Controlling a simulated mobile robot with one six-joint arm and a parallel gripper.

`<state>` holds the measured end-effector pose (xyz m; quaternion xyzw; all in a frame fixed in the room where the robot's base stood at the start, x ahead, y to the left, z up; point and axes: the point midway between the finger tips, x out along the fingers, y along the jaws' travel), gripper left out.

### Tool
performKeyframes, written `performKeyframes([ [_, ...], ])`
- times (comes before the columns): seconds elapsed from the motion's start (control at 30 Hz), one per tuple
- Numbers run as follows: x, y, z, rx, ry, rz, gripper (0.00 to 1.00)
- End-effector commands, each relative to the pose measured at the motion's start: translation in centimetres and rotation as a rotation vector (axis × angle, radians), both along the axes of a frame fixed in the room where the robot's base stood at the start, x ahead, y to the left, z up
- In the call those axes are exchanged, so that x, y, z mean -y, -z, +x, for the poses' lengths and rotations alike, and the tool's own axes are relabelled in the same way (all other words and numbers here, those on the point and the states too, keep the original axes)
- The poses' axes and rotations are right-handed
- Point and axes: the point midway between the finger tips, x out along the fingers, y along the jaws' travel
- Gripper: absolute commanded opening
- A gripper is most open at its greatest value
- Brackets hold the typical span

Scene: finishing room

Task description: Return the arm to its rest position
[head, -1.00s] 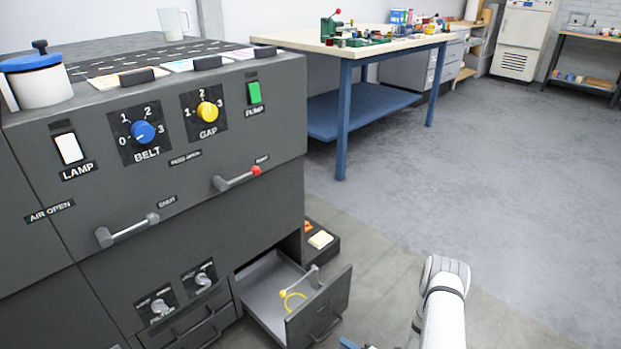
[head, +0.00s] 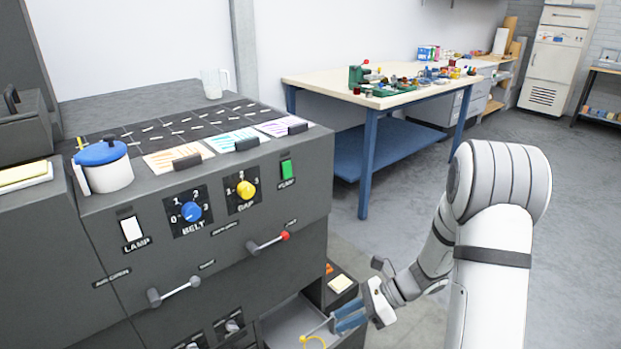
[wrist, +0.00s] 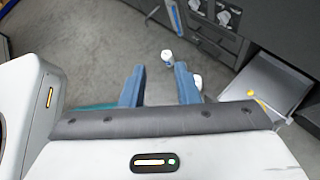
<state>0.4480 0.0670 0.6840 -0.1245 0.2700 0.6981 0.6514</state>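My arm rises at the right of the head view, its white forearm bent down to the left. My gripper (head: 348,318) hangs low in front of the grey machine, near the open drawer (head: 285,322).
The grey machine (head: 215,225) fills the left, with levers and knobs. A blue-lidded white pot (head: 104,168) and a clear jug (head: 213,84) stand on top. A workbench (head: 330,85) stands behind. A small white bottle (wrist: 168,57) is on the floor. Open floor lies right.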

Motion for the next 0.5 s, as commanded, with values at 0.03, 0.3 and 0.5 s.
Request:
performKeyframes([
  [0.03,-0.2,-3.6,-0.9,0.074,-0.077,-0.042,0.28],
  [0.3,0.8,-14.7,-6.2,0.444,-0.508,-0.266,0.28],
  [0.5,2.4,-22.0,-9.6,0.703,-0.835,-0.439,0.28],
])
